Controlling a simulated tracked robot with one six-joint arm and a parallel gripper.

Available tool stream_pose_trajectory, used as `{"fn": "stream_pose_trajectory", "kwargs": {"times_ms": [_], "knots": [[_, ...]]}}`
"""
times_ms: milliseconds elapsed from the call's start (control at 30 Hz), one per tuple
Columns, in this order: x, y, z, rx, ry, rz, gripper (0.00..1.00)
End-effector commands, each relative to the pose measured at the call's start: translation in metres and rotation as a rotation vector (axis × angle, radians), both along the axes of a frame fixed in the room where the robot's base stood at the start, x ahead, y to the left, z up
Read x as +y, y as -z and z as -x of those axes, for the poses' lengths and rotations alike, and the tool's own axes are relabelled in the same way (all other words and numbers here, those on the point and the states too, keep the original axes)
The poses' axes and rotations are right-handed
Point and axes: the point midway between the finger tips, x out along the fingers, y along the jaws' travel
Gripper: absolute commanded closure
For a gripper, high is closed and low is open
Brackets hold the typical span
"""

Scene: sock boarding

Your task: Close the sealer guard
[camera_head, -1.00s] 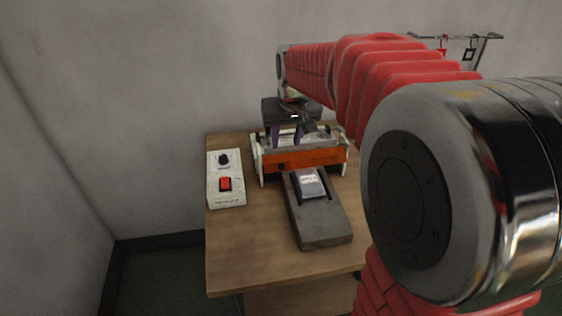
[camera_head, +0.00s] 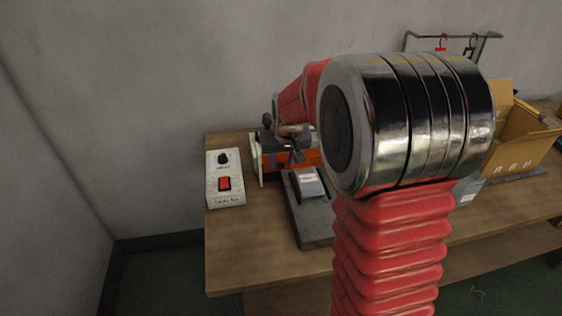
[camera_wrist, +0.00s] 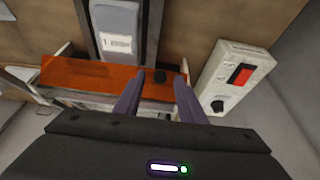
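The sealer's guard is a translucent orange panel (camera_head: 306,158), partly hidden behind my arm in the head view. In the wrist view the guard (camera_wrist: 85,76) spans the sealer between pale end brackets, with a dark knob (camera_wrist: 160,76) at its right end. I cannot tell how far it is swung. My gripper (camera_wrist: 157,78) has its two purple fingers apart, with the tips over the guard's right end near the knob. I cannot tell whether they touch it. Nothing shows held between them.
A grey slide (camera_head: 310,222) with a labelled grey packet (camera_head: 307,181) lies before the sealer. A white control box (camera_head: 224,178) with red switch and black knob stands at left. A cardboard box (camera_head: 515,145) stands at right, below a rail with hooks (camera_head: 455,36). The table's front-left is clear.

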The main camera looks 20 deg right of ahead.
Motion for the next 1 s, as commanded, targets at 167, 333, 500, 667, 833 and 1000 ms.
{"fn": "stream_pose_trajectory", "kwargs": {"times_ms": [167, 333, 500, 667, 833, 1000], "knots": [[-0.0001, 0.0038, -0.0016, 0.000, 0.000, 0.000, 0.63], [-0.0001, 0.0035, -0.0016, 0.000, 0.000, 0.000, 0.63], [0.0001, 0.0034, -0.0016, 0.000, -0.001, 0.000, 0.75], [0.0002, 0.0033, -0.0015, 0.000, -0.001, 0.000, 0.87], [0.0002, 0.0032, -0.0015, 0.000, -0.001, 0.000, 0.99], [0.0004, 0.0032, -0.0015, -0.001, -0.001, 0.001, 1.00]]}}
